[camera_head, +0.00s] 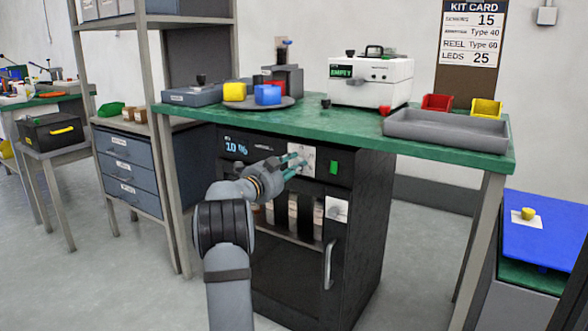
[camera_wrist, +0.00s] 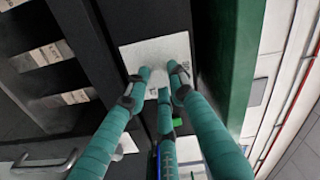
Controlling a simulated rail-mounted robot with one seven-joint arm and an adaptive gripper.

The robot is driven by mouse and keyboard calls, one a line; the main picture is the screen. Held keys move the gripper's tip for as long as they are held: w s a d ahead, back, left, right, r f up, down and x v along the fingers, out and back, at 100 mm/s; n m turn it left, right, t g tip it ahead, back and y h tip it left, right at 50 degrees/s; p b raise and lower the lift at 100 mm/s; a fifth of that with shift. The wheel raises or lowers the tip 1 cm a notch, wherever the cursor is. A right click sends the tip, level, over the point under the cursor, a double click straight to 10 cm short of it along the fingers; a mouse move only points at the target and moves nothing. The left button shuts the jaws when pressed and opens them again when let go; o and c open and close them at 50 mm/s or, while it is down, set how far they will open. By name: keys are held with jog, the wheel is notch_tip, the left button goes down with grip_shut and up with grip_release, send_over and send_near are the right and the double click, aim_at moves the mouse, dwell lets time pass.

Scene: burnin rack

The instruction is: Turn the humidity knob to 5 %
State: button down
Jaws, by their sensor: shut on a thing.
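The dark burn-in cabinet (camera_head: 350,255) stands under the green bench. Its lit display (camera_head: 235,147) reads what looks like 10 %. My gripper (camera_head: 298,163) reaches the white dial plate (camera_head: 307,150) right of the display. In the wrist view my gripper's teal fingers (camera_wrist: 160,88) close together in front of that white plate (camera_wrist: 138,55). They are shut on the humidity knob, which they hide almost wholly. The knob's pointer and most scale marks cannot be read.
A green button (camera_head: 334,167) sits just right of the dial plate. Below are a second white plate (camera_head: 337,209) and a vertical door handle (camera_head: 328,265). The green bench top (camera_head: 350,128) overhangs close above my gripper. Open floor lies in front.

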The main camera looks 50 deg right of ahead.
jog(key=shift+w+a+f, duration=0.1)
jog(key=shift+w+f, duration=0.05)
jog(key=c, duration=1.7)
grip_release()
jog(key=shift+o, duration=1.1)
jog(key=s+a, duration=0.1)
jog(key=a, duration=1)
jog(key=shift+s+a, duration=0.15)
jog(key=shift+a, duration=0.25)
